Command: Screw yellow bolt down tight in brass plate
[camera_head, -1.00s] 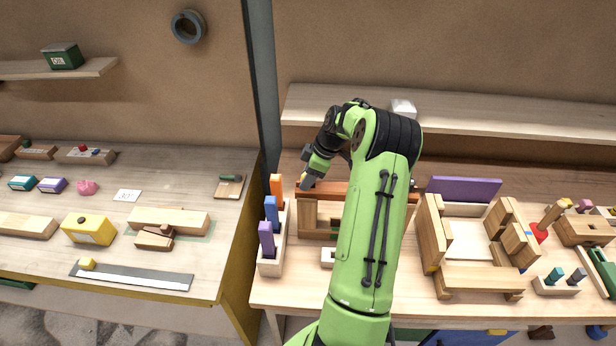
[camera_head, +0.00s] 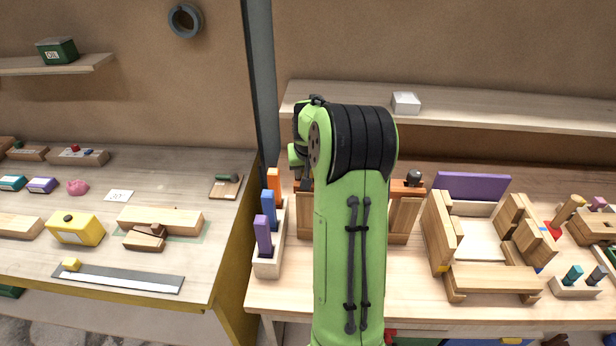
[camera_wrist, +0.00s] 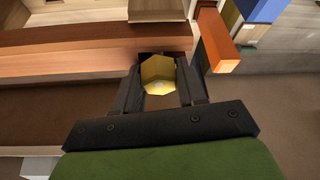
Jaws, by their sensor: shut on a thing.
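In the wrist view, the yellow bolt (camera_wrist: 158,74) shows its six-sided head between the two dark fingers of my gripper (camera_wrist: 160,68). My gripper is shut on this head, at the edge of a reddish-brown wooden bar (camera_wrist: 70,68). In the head view, my arm hides the fingers and bolt; the dark wrist shows near the left part of the same bar (camera_head: 400,188). The brass plate cannot be made out in either view, so how deep the bolt sits cannot be told.
A block with orange, blue and purple pieces (camera_head: 268,262) stands just left of the bar; its orange piece (camera_wrist: 216,42) is close to my fingers in the wrist view. A dark knob (camera_head: 414,178) sits at the bar's right end. A wooden frame assembly (camera_head: 485,245) stands further right.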

